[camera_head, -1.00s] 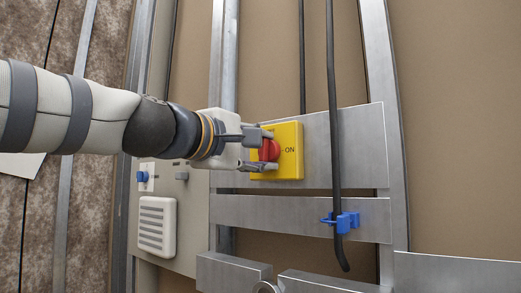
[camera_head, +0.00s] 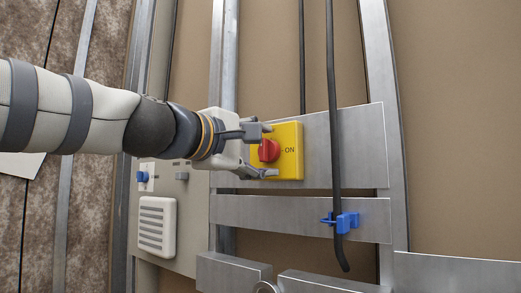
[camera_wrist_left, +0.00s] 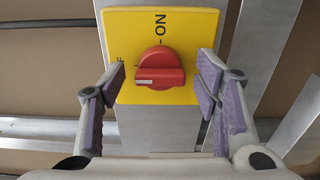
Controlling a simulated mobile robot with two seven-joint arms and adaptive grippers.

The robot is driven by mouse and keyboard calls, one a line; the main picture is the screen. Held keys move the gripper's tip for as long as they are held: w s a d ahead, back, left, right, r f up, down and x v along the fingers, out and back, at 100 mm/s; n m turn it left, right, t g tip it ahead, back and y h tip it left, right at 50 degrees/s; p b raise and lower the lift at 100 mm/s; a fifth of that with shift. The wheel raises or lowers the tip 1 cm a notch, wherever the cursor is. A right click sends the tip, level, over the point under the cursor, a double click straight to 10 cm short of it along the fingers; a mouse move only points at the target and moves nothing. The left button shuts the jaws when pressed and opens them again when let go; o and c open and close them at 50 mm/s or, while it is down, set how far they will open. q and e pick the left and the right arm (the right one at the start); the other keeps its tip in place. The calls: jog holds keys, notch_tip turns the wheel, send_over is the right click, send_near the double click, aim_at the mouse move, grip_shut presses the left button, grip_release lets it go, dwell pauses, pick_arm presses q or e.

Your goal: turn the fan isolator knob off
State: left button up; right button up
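The yellow isolator box (camera_head: 291,166) is fixed to a metal plate, with "ON" printed at its right in the head view. Its red knob (camera_head: 268,151) also shows in the left wrist view (camera_wrist_left: 160,68). There the knob's bar lies crosswise, its white mark at the left end towards a partly hidden label ending in "F", and "ON" is above. My left gripper (camera_head: 270,151) is open, its fingers spread above and below the knob. In the wrist view the purple-padded fingers (camera_wrist_left: 162,85) stand either side of the knob, clear of it. My right gripper is not in view.
A dark vertical pipe (camera_head: 334,100) with a blue clip (camera_head: 346,222) runs right of the box. A white louvred vent (camera_head: 157,226) and a panel with a small blue knob (camera_head: 143,177) are at the lower left. Metal rails (camera_head: 300,215) cross below the box.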

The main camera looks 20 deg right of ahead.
pick_arm(q)
jog(key=v, duration=1.2)
